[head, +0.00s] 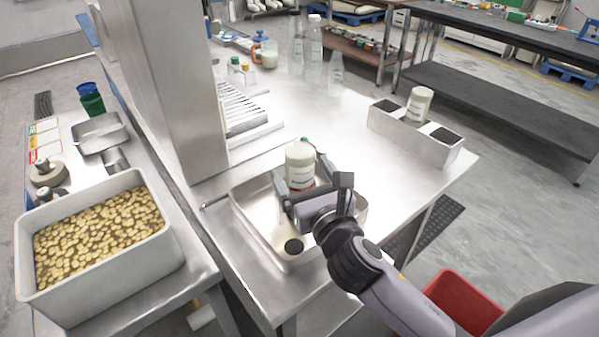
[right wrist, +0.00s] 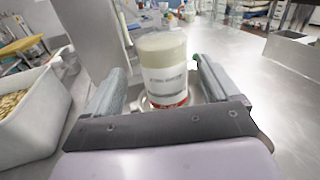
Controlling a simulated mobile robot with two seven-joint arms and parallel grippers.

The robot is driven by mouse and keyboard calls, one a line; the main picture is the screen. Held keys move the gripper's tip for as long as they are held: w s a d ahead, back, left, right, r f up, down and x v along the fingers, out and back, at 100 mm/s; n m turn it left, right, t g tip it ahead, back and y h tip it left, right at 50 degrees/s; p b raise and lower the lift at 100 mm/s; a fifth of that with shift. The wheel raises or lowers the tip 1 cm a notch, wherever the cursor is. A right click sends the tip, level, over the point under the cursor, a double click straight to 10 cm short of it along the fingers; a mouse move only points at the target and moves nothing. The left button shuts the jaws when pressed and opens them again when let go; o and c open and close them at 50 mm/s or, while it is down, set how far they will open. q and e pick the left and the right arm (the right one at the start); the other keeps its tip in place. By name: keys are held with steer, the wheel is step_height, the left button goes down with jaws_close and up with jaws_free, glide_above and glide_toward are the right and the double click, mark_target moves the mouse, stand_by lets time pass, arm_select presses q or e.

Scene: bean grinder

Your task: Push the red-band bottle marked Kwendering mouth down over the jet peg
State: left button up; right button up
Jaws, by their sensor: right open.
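A cream bottle with a white label and a red band low on it (head: 300,165) stands in the shallow metal tray (head: 240,208). It also shows in the right wrist view (right wrist: 163,70), between the fingers, with its broad plain end up. The label print is too small to read. My right gripper (head: 296,188) is open around this bottle, one finger on each side; I cannot tell whether they touch it. A second pale bottle with a dark end (head: 291,247) is in the tray, partly hidden by the gripper. I cannot make out the jet peg. My left gripper is out of view.
A tall steel housing (head: 165,90) stands left of the tray. Clear bottles (head: 314,50) stand at the back. The bench between is clear.

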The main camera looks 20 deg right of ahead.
mark_target(293, 154)
steer(key=shift+w+a+r, duration=0.1)
steer(key=shift+w+r, duration=0.15)
steer(key=shift+w, duration=1.1)
steer(key=shift+w+a+r, duration=0.1)
steer(key=shift+w+r, duration=0.1)
steer(key=shift+w, duration=1.1)
steer(key=c, duration=1.1)
